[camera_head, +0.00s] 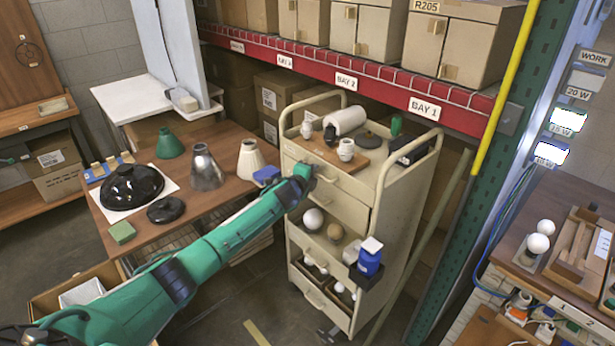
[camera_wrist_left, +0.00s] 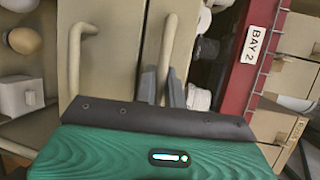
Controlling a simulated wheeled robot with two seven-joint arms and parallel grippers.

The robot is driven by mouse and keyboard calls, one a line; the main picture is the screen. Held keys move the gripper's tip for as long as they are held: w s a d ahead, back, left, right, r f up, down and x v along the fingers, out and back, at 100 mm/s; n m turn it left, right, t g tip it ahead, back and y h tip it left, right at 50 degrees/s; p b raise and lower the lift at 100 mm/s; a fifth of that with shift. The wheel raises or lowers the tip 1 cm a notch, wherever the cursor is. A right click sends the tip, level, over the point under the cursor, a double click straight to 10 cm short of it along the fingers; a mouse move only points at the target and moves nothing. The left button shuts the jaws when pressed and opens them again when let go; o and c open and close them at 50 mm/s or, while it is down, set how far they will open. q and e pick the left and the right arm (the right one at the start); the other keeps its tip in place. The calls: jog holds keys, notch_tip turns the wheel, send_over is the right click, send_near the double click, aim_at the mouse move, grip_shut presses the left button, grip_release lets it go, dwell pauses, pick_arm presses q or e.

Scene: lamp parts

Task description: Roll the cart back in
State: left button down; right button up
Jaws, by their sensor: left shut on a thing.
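The cart (camera_head: 408,205) is cream-coloured, with drawers, open shelves and a raised top rail. It stands in front of the red-edged shelving in the head view. My left gripper (camera_head: 308,174) reaches its upper drawer front from the left. In the left wrist view, the fingers of my left gripper (camera_wrist_left: 163,88) are shut on a cart drawer handle (camera_wrist_left: 169,38), one finger on each side of it. A second handle (camera_wrist_left: 76,55) is on the drawer front beside it. In the head view the gripper hides part of the grasped handle. My right gripper is not in view.
The cart top carries a white roll (camera_head: 345,120), white fittings and a dark box (camera_head: 412,148). A brown table (camera_head: 222,198) with lamp shades is at left. A green post (camera_head: 462,205) and a workbench (camera_head: 520,240) stand at right. Boxes fill the red-edged shelf (camera_head: 380,85).

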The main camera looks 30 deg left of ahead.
pick_arm(q)
jog(key=shift+w+d+r, duration=0.1)
jog(key=shift+r, duration=0.1)
dwell(0.3)
jog(key=c, duration=1.8)
grip_release()
jog(key=shift+s+f, duration=0.15)
jog(key=shift+s, duration=0.15)
jog(key=s+r, duration=0.1)
jog(key=s, duration=0.3)
jog(key=s+r+b, duration=0.1)
jog(key=s, duration=0.8)
jog(key=shift+r+b, duration=0.35)
jog(key=shift+r, duration=0.05)
jog(key=shift+f, duration=0.1)
